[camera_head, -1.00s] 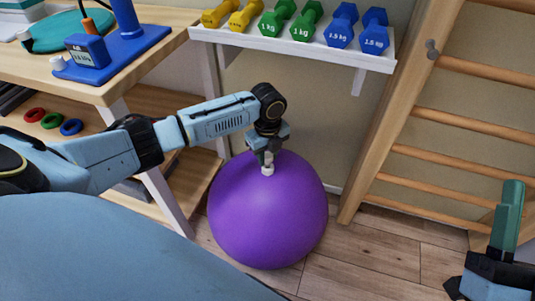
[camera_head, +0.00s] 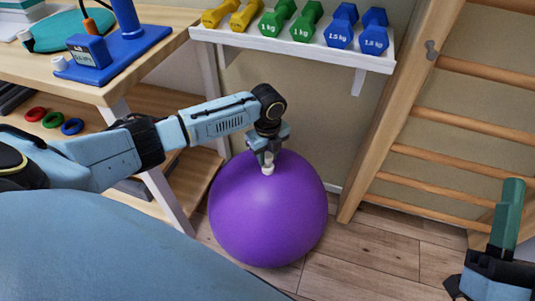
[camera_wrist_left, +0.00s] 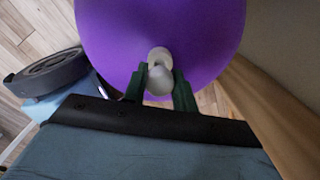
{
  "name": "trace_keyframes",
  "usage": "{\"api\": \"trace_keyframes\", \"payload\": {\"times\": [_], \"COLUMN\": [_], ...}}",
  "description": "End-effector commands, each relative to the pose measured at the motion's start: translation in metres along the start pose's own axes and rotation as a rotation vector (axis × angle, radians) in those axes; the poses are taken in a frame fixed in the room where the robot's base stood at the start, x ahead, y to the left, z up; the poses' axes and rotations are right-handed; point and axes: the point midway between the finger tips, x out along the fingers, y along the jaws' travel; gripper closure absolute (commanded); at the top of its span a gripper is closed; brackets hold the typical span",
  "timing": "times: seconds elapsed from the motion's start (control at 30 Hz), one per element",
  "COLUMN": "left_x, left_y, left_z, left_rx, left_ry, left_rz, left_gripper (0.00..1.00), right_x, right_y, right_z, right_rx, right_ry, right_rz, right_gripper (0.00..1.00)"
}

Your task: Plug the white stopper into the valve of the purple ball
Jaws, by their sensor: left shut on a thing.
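The purple ball (camera_head: 268,215) rests on the floor below my left arm. My left gripper (camera_head: 266,160) points down at the top of the ball and is shut on the small white stopper, which shows between its dark green fingers in the left wrist view (camera_wrist_left: 160,81). A pale round valve piece (camera_wrist_left: 158,56) shows just beyond the stopper, against the ball. The two look in line and very close; whether the stopper sits inside the valve I cannot tell. My right gripper (camera_head: 507,215) is at the lower right, fingers up, away from the ball; its gap is not clear.
A wooden table (camera_head: 150,62) with a blue device (camera_head: 88,50) stands at the left. A white shelf (camera_head: 300,48) with coloured dumbbells is behind the ball. Wooden wall bars (camera_head: 440,160) rise at the right. Floor (camera_head: 365,250) right of the ball is clear.

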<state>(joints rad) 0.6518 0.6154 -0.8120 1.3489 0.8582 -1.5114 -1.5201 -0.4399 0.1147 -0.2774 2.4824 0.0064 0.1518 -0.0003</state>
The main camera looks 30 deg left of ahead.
Motion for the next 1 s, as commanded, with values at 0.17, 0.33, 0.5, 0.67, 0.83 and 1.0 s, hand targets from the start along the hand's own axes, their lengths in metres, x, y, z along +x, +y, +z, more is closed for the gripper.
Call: {"api": "trace_keyframes", "payload": {"times": [0.17, 0.33, 0.5, 0.67, 0.83, 1.0], "left_x": [0.004, 0.008, 0.011, 0.014, 0.018, 0.02], "left_y": [0.0, 0.0, 0.0, 0.0, 0.0, 0.0], "left_z": [0.0, 0.0, 0.0, 0.0, 0.0, 0.0], "left_rx": [0.0, 0.0, 0.0, 0.0, 0.0, 0.0], "left_ry": [0.0, 0.0, 0.0, 0.0, 0.0, 0.0], "left_rz": [0.0, 0.0, 0.0, 0.0, 0.001, 0.0], "left_gripper": [0.92, 0.92, 0.92, 0.92, 0.92, 0.93], "right_x": [-0.001, -0.002, -0.003, -0.003, -0.004, -0.004], "right_y": [0.0, 0.0, 0.0, 0.0, 0.0, 0.0], "right_z": [0.002, 0.003, 0.004, 0.005, 0.006, 0.006], "right_rx": [0.0, 0.0, 0.0, 0.0, 0.0, 0.0], "right_ry": [0.0, 0.0, 0.0, 0.0, 0.0, 0.0], "right_rz": [0.0, 0.0, 0.0, 0.0, 0.0, 0.0], "right_gripper": [0.51, 0.51, 0.51, 0.51, 0.51, 0.51]}}
